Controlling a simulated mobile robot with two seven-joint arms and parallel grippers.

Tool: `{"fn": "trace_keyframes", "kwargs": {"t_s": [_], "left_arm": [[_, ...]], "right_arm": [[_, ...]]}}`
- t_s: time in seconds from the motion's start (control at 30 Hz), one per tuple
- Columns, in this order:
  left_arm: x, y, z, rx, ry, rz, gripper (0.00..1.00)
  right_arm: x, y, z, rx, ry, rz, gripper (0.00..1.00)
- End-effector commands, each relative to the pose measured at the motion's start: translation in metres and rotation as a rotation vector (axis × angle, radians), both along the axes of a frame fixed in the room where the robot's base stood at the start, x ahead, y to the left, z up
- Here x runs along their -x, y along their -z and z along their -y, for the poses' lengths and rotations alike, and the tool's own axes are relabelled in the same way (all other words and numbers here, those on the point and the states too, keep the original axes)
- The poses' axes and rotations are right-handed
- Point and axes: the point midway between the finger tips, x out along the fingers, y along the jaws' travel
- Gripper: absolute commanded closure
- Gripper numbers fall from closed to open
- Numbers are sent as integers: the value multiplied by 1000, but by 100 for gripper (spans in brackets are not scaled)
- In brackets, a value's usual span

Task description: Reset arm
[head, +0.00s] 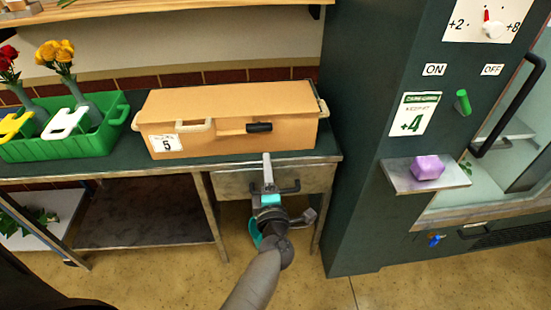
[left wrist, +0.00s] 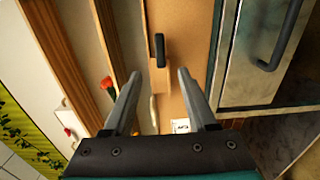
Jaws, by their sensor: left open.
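My left gripper (head: 267,172) is in front of the metal drawer (head: 230,182) under the counter, below the tan box in the head view. In the left wrist view, its two fingers (left wrist: 159,75) are spread with nothing between them. The tan box (head: 225,105) is closed and stands on the counter, with a black latch and a card marked 5 on its front. The box and its black latch (left wrist: 160,50) also show beyond the fingertips in the left wrist view. My right gripper is not in view.
A green carrier (head: 112,120) with red and yellow flowers stands left of the box. A dark green cabinet (head: 352,150) rises at the right, with a small shelf (head: 399,177) bearing a purple block (head: 428,167). The floor (head: 150,285) in front is clear.

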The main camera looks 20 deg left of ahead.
Motion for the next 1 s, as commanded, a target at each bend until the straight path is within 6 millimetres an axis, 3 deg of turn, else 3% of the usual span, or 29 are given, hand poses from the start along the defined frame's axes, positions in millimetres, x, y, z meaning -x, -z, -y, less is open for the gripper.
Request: {"fn": "trace_keyframes", "kwargs": {"t_s": [0.17, 0.27, 0.37, 0.47, 0.57, 0.7, 0.77, 0.9, 1.0], "left_arm": [[0, 1, 1, -2, 3, -4, 43], [1, 16, 9, -50, 47, -53, 43], [8, 56, 30, -174, 166, -184, 43], [29, 117, 58, -344, 345, -369, 43], [65, 181, 81, -513, 540, -561, 43], [134, 263, 99, -712, 806, -807, 43], [169, 293, 101, -788, 919, -905, 43], [258, 352, 95, -945, 1184, -1123, 43], [322, 380, 81, -1040, 1360, -1258, 43]], "right_arm": [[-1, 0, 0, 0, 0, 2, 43], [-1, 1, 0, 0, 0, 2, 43], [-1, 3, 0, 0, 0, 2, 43], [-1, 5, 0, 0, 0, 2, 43], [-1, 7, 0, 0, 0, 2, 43], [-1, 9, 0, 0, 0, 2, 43], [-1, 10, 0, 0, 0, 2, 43], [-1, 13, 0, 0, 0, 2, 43], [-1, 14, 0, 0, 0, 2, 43]]}}
